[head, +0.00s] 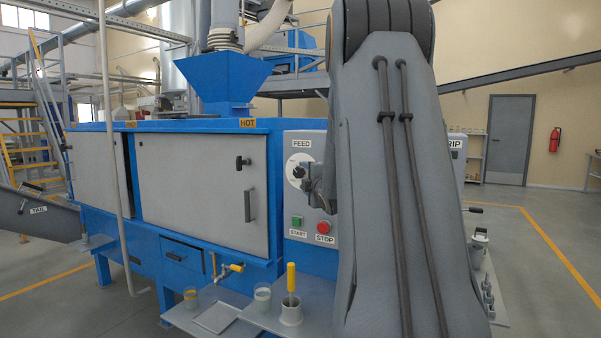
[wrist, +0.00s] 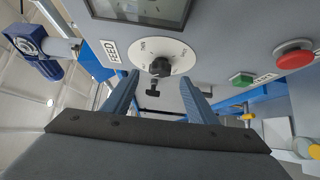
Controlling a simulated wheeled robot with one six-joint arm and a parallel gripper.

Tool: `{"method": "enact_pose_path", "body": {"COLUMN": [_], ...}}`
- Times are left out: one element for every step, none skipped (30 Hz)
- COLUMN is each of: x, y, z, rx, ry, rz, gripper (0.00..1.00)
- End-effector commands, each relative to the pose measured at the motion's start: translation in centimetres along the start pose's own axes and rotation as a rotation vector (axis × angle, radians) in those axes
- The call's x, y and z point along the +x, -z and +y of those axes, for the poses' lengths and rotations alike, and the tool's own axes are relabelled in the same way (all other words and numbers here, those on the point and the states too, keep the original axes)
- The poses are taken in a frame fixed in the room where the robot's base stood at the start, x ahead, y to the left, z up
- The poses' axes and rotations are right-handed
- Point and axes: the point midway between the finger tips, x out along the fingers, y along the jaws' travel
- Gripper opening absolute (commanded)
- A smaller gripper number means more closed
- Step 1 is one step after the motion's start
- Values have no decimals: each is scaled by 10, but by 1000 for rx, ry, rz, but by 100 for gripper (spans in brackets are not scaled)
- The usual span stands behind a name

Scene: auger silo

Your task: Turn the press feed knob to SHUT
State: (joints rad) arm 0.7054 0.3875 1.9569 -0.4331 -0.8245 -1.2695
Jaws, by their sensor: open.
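The press feed knob (wrist: 160,67) is small and black, set on a round white dial plate (wrist: 176,51) with small markings in the wrist view. I cannot read which marking it points to. The FEED label (wrist: 109,51) is left of the dial. My gripper (wrist: 160,78) is open, with one finger on each side of the knob's line and nothing held between them. I cannot tell whether the fingers touch the knob. In the head view the dial (head: 295,168) sits under the FEED label, and my arm and gripper (head: 318,188) cover part of it.
A green START button (head: 297,221) and a red STOP button (head: 323,227) sit below the dial. The press door (head: 200,190) with its handle is to the left. A shelf with a cup holding a yellow-handled tool (head: 291,305) juts out below.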

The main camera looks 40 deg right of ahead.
Motion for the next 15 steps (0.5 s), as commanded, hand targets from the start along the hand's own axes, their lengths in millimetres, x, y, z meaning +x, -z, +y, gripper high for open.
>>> {"method": "enact_pose_path", "body": {"x": [8,12,18,23,27,32,36,39,43,46,48,50,52,53,54], "y": [0,0,0,0,0,1,1,1,1,1,1,0,0,0,0], "z": [1,1,1,1,1,0,0,1,1,1,0,0,0,0,0], "rx": [1,2,2,2,2,3,3,3,3,3,3,3,3,3,3], "ry": [1,2,1,3,2,3,2,2,2,2,2,2,2,1,1], "rz": [1,0,0,0,1,1,1,1,1,0,0,0,0,-1,-1], "gripper": [52,52,52,52,52,52,52,52,52,52,52,52,52,52,52]}}
